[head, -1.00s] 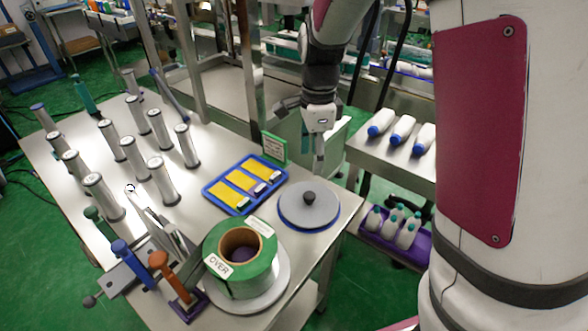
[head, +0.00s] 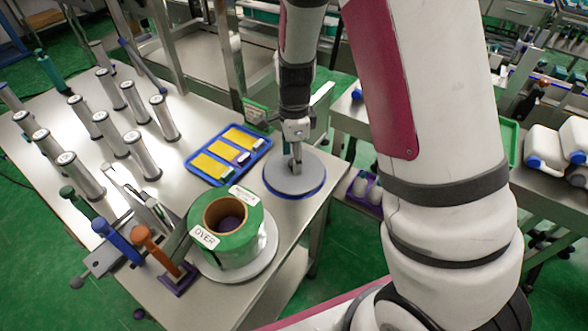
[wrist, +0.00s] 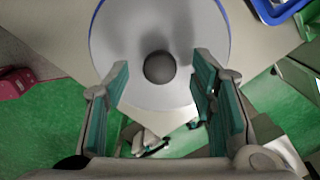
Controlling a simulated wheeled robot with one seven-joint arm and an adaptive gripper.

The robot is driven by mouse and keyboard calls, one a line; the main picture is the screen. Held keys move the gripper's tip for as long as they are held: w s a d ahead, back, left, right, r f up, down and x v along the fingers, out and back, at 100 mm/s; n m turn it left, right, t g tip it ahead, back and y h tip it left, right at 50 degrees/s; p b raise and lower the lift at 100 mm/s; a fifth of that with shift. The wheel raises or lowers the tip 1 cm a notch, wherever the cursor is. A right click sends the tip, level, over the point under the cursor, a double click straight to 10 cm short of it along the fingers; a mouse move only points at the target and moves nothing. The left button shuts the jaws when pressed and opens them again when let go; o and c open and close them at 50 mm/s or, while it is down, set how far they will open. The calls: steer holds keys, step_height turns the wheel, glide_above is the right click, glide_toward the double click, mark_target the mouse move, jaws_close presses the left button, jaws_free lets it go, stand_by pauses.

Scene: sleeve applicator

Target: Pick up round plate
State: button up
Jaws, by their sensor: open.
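The round plate (head: 283,180) is a grey disc with a blue rim, lying flat on the steel table near its right edge. In the wrist view the plate (wrist: 115,45) fills the upper middle, with its dark round knob (wrist: 160,67) near the centre. My gripper (head: 296,168) points down over the plate. In the wrist view my gripper (wrist: 160,92) is open, with one teal-padded finger to each side of the knob and a gap on both sides. In the head view the gripper hides the knob.
A green tape roll (head: 256,219) stands on a white disc (head: 262,262) in front of the plate. A blue tray (head: 205,179) with yellow pieces lies to its left. Several metal cylinders (head: 142,157) stand farther left. A green-framed sign (head: 256,112) stands behind.

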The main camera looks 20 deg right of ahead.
step_height(320, 180, down, 2)
steer(key=shift+f, duration=0.15)
jaws_close()
